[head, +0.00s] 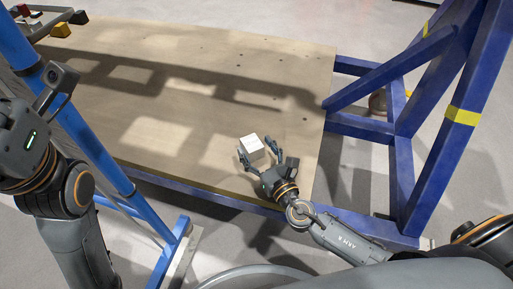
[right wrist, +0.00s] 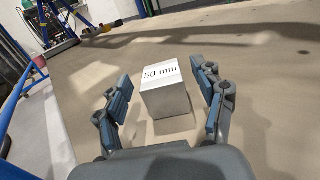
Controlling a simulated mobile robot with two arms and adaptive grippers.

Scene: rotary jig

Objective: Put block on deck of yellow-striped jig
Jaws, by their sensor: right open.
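The block (head: 251,147) is a pale cube with a white top, on the wooden deck (head: 190,110) of the blue jig, near its front right part. In the right wrist view the block (right wrist: 165,88) has "50 mm" printed on top and looks upright with its base on the deck. My right gripper (head: 257,151) is open, with one finger on each side of the block. In the right wrist view gaps show between the block and both fingers. The jig's blue end frame carries yellow stripes (head: 462,115). My left arm shows at the left, but its fingers are out of view.
Blue jig posts and braces (head: 395,85) rise right of the deck. A blue rail (head: 75,120) crosses at the left. Small coloured parts (head: 62,29) lie at the far left corner. Most of the deck is bare, with shadows across it.

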